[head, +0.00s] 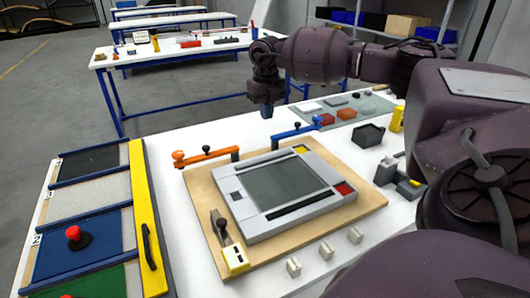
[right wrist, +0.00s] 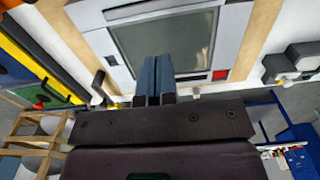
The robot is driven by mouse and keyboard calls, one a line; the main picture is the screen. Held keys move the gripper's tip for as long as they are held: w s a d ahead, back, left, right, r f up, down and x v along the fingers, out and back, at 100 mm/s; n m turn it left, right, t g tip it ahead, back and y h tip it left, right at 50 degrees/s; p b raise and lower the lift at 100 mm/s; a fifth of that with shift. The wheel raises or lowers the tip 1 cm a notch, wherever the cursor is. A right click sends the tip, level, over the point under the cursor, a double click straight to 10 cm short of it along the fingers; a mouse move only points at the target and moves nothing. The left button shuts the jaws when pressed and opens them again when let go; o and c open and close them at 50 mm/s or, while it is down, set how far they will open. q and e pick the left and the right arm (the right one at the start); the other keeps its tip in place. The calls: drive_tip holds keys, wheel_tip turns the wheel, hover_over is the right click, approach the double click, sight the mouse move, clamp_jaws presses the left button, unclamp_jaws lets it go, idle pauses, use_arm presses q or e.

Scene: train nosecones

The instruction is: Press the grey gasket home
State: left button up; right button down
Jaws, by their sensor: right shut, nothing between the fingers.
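A light grey frame panel (head: 252,222) lies flat on a wooden board (head: 372,203), around a dark grey screen (head: 282,186). A thin grey rim edges the screen, and it also shows in the right wrist view (right wrist: 160,12); I cannot tell whether this rim is the gasket or how deep it sits. My right gripper (head: 267,112) is shut and empty, pointing down above the far side of the board. Its blue fingers (right wrist: 157,78) lie together in front of the screen in the right wrist view. My left gripper is out of view.
An orange clamp (head: 205,157) and a blue clamp (head: 295,132) stand at the board's far edge. A metal lever (head: 220,225) stands front left. A grey mat (head: 372,106) holds several blocks. A panel with a red button (head: 74,235) lies left.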

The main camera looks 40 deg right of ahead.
sight(266, 158)
drive_tip(key=shift+f, duration=0.1)
wheel_tip(266, 158, down, 12)
drive_tip(key=shift+f+b, duration=0.25)
drive_tip(key=shift+b, duration=0.1)
drive_tip(key=shift+f, duration=0.7)
